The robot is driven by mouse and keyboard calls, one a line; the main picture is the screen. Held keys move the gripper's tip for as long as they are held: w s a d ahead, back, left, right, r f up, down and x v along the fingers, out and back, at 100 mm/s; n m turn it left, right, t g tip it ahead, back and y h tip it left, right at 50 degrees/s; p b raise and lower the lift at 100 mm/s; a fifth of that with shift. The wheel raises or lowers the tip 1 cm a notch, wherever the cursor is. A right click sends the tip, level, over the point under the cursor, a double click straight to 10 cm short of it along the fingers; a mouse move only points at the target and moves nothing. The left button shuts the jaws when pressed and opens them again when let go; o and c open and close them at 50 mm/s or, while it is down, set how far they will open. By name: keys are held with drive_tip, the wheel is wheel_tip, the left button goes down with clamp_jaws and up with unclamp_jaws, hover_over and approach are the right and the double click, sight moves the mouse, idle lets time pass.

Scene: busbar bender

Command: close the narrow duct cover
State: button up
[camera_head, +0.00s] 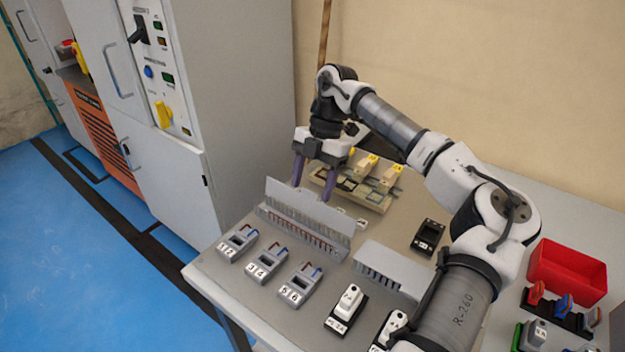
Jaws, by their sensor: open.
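I cannot tell by width which cover is the narrow one. My gripper (312,190) points down with its two purple fingers spread apart and nothing between them. It is behind the left duct's raised cover, which hides the fingertips' lower ends; I cannot tell whether they touch.
Several grey numbered devices (300,285) line the table front. A board with yellow parts (355,188) lies behind my gripper. A black socket (428,237) is between the board and the right duct. A red bin (567,272) stands far right. Grey cabinets (240,90) rise at left.

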drive_tip(key=shift+f, duration=0.1)
drive_tip(key=c, duration=1)
